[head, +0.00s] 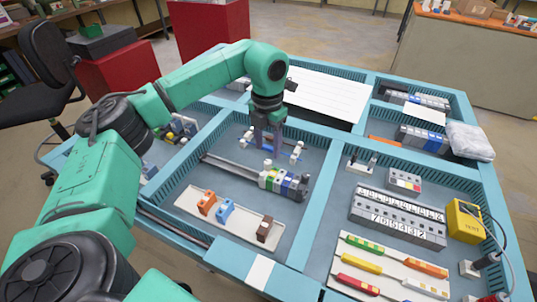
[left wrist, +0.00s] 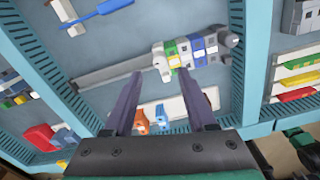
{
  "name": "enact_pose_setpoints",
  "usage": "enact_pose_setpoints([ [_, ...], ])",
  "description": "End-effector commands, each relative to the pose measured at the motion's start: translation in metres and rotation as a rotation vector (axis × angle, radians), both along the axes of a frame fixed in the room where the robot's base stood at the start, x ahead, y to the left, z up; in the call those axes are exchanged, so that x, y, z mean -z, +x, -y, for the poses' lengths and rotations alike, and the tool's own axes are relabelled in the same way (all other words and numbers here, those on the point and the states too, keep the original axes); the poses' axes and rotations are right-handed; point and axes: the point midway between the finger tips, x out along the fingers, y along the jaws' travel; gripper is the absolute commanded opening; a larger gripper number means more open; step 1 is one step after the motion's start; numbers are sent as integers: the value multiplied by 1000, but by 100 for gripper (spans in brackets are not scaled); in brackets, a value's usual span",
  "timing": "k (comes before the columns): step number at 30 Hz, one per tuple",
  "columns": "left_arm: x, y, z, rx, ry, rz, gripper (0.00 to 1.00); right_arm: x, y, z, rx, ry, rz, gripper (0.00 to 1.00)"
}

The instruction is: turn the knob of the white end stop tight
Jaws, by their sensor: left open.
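The white end stop (head: 267,165) sits on the grey rail (head: 232,164) at the left end of a row of green, blue and grey terminal blocks (head: 287,184). In the left wrist view the end stop (left wrist: 160,58) shows beside the green block, just beyond the fingertips. Its knob is too small to make out. My left gripper (head: 268,146) points down above the compartment. In the left wrist view its two fingers (left wrist: 158,74) are spread and empty, one to each side of the end stop. I cannot tell how far above it they are. My right gripper is out of view.
A blue screwdriver (left wrist: 98,14) and small white parts (head: 297,152) lie behind the rail. A pale tray (head: 240,226) with orange, blue and brown blocks lies in front. Blue dividers (head: 325,185) edge the compartment. Block rows and a yellow box (head: 465,220) are on the right.

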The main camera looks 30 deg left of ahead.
Motion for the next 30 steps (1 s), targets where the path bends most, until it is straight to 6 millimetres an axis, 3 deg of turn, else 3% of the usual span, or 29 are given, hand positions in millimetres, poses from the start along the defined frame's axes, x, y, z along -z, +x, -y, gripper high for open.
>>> enact_pose_setpoints([
  [6,42,0,0,-1,0,-1,57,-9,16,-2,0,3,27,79],
  [16,50,0,0,-1,0,2,57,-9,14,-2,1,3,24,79],
  [20,50,0,0,-1,-1,2,7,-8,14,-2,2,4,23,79],
  [21,50,0,0,0,-1,2,0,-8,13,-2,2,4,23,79],
  [30,50,0,0,15,-1,2,0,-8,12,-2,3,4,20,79],
])
